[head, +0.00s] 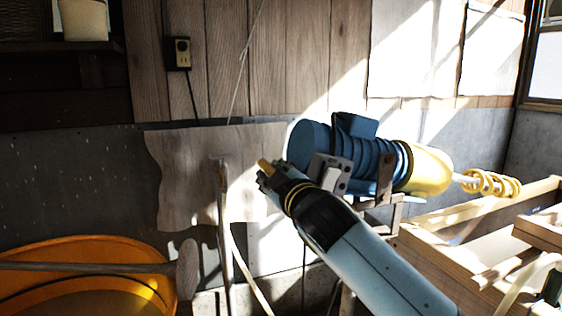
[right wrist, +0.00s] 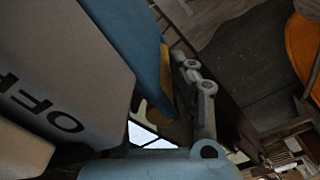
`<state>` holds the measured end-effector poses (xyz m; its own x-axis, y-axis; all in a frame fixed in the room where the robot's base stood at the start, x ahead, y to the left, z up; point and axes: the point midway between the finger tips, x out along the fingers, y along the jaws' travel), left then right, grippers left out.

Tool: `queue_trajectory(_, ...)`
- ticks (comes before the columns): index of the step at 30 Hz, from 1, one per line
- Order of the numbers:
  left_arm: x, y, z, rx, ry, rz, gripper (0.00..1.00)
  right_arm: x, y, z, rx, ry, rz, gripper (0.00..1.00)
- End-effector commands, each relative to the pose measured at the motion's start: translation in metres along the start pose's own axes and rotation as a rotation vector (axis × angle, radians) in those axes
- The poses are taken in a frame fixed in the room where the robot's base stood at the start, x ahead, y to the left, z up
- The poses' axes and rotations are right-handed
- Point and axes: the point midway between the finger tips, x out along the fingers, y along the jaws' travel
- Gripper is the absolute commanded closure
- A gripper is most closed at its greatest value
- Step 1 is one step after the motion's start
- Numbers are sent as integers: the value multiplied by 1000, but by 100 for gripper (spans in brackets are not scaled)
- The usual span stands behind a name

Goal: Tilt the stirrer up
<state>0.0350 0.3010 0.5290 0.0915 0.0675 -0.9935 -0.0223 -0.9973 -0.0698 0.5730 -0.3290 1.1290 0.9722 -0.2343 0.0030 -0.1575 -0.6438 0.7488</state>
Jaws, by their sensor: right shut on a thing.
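The stirrer has a ribbed blue motor (head: 355,148), a yellow housing (head: 430,170) and a yellow spiral (head: 492,184) on a pale shaft at its right end. It lies nearly level, with the spiral end slightly lower. A metal bracket (head: 386,178) carries it. My right gripper (head: 266,174) is at the motor end, shut on a small yellow handle-like part (head: 264,164). In the right wrist view, a finger (right wrist: 198,90) stands beside a yellow strip (right wrist: 165,68) and a blue surface (right wrist: 128,38). The exact grip is hidden. My left gripper is out of view.
An open wooden frame (head: 420,243) lies under the spiral end. A grey box marked OFF (right wrist: 60,100) is close to my right wrist. A plank wall stands behind.

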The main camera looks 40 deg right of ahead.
Motion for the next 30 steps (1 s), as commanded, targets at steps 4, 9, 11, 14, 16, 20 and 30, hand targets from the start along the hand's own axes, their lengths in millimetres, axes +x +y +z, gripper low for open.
queue_trajectory(4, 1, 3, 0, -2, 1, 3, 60, -1, -7, 4, -14, -7, -8, 100)
queue_trajectory(9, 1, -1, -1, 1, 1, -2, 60, -1, -8, 6, -12, -10, -11, 100)
queue_trajectory(11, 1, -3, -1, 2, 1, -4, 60, -1, -8, 6, -11, -11, -12, 74)
queue_trajectory(14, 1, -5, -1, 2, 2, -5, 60, -1, -9, 7, -10, -12, -12, 61)
queue_trajectory(16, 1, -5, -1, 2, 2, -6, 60, -1, -8, 6, -10, -10, -11, 56)
queue_trajectory(20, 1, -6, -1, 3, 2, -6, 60, -1, -6, 4, -10, -7, -7, 56)
queue_trajectory(30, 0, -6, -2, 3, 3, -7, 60, -33, -6, 3, -10, -5, -8, 56)
